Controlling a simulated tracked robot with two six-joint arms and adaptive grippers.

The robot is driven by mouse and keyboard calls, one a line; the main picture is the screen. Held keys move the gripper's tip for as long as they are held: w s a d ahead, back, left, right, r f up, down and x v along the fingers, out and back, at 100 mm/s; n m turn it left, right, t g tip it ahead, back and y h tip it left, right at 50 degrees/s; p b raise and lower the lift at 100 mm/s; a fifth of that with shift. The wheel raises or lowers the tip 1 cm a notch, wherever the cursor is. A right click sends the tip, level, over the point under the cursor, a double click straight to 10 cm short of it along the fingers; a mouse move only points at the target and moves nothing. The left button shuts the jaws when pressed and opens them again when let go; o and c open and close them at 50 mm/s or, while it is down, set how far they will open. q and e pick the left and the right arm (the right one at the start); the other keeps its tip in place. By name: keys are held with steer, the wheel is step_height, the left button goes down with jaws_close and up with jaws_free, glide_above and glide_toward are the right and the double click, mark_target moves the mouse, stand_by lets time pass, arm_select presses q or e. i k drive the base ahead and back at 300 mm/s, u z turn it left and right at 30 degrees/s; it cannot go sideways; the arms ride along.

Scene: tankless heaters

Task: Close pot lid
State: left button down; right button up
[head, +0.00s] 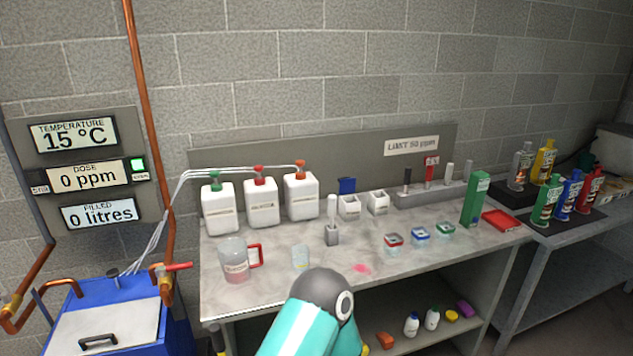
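Three small tubs stand in a row on the marble-look bench top: a red-marked one (393,242), a blue-marked one (420,234) and a green-marked one (445,231). They are too small to tell whether any lid is open or shut. At the lower left, a blue tank (70,298) has a pale flat lid (105,328) with a black handle; the lid lies over its top, and the picture edge cuts off the tank. A teal link of my arm rises at the bottom middle, in front of the bench edge. Neither gripper is clearly visible.
A jug (234,262) with pink liquid and a red handle stands on the bench's left. White canisters (262,205) stand behind it. A green box (475,200) and red tray (502,220) are at the right. A pink spill (361,268) lies near the front.

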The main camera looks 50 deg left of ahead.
mark_target(347, 185)
steer(key=k, duration=1.35)
steer(key=u, duration=0.6)
steer(key=i, duration=1)
steer(key=z, duration=0.05)
